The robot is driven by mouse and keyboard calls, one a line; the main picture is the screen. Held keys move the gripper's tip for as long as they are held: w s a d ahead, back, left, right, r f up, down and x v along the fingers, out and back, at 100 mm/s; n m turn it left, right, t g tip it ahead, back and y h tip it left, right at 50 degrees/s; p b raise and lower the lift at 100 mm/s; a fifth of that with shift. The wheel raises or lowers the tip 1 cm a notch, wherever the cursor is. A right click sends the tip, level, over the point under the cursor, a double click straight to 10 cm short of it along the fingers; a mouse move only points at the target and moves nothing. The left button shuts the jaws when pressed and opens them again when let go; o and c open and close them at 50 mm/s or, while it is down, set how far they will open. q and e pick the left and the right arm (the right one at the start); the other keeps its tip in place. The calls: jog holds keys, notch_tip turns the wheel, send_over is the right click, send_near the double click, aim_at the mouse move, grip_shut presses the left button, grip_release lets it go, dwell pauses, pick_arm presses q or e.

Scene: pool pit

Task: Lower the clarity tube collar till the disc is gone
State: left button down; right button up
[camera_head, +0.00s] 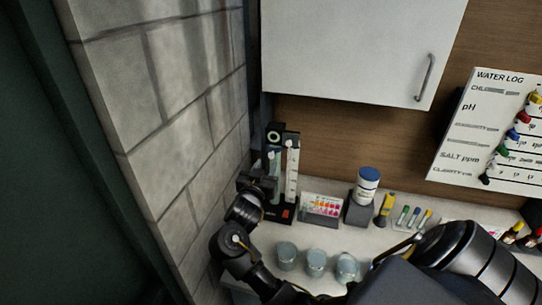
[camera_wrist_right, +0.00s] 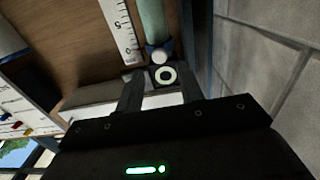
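The clarity tube (camera_head: 275,163) is a pale green upright tube beside a white scale strip (camera_head: 292,168) on a dark stand. It also shows in the right wrist view (camera_wrist_right: 151,20), with a pale blue-white collar-like piece (camera_wrist_right: 158,53) at its end near the scale's 0. A black block with a white ring and dark centre (camera_head: 274,135) stands at the top; it also shows in the right wrist view (camera_wrist_right: 165,75). My right gripper (camera_head: 262,182) is at the tube's lower left. In the wrist view its fingers (camera_wrist_right: 160,86) are apart, with nothing visible gripped. Contact with the tube is unclear.
A stone wall (camera_head: 190,110) stands close on the left. A white cabinet (camera_head: 355,45) hangs above. Three glass cups (camera_head: 316,262) stand in front, near my arm.

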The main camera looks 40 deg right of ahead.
aim_at(271, 156)
jog(key=x, duration=0.7)
jog(key=shift+f, duration=0.1)
jog(key=shift+s, duration=0.1)
grip_shut()
